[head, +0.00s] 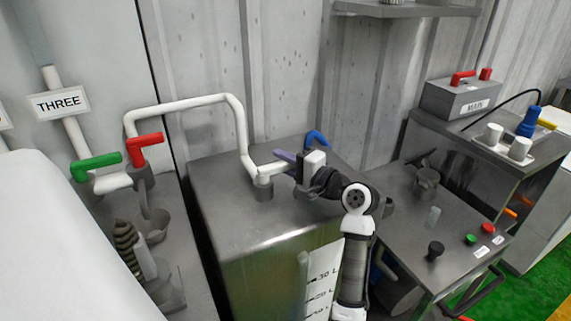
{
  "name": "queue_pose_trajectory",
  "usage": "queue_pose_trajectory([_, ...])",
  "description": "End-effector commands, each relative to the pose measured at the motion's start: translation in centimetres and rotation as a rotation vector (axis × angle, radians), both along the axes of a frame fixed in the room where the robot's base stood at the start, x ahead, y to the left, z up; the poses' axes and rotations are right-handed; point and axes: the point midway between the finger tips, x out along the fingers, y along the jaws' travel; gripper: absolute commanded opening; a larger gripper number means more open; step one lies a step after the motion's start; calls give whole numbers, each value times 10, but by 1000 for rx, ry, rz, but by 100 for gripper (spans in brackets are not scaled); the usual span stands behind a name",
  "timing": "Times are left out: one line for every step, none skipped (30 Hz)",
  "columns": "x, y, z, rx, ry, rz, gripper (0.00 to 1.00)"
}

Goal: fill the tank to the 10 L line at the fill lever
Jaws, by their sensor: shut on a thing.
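The tank (225,209) is a steel box in the middle of the head view. A white scale strip (318,283) on its front shows marks at 30 L, 25 L and one partly cut off below. The 10 L line is out of view, and I cannot make out a liquid level. A white pipe (242,125) comes down to a fitting (264,187) on the tank top. My gripper (296,166) is beside this fitting, shut on what looks like the fill lever, mostly hidden by the jaws. A lavender bar (284,155) shows at the jaws.
A blue handle (317,138) stands just behind my gripper. Red (145,141) and green (97,166) handles sit on piping at left, near a THREE sign (59,103). A steel bench (405,210) with buttons and a MAIN box (464,100) are at right.

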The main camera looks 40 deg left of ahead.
Motion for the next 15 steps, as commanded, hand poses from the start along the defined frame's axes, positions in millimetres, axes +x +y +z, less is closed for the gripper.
queue_pose_trajectory([0, 1, -1, -2, 1, 5, 0])
queue_pose_trajectory([0, 1, -1, -2, 1, 5, 0])
queue_pose_trajectory([-1, 1, -1, -2, 1, 5, 0])
queue_pose_trajectory([-1, 1, -1, -2, 1, 5, 0])
queue_pose_trajectory([-1, 1, 0, -1, 1, 5, 0])
queue_pose_trajectory([-1, 1, 0, -1, 1, 5, 0])
queue_pose_trajectory([-1, 1, 0, -1, 1, 4, 0])
queue_pose_trajectory([-1, 1, 0, -1, 1, 4, 0])
queue_pose_trajectory([-1, 1, 0, -1, 1, 4, 24])
queue_pose_trajectory([-1, 1, 0, -1, 1, 4, 28])
queue_pose_trajectory([-1, 1, 0, -1, 0, 4, 32])
queue_pose_trajectory([-1, 0, 0, -1, 0, 3, 37])
queue_pose_trajectory([-1, 0, 0, -1, 0, 3, 41])
queue_pose_trajectory([0, 0, 0, -1, 0, 3, 42])
queue_pose_trajectory([0, 0, 0, -1, 0, 3, 42])
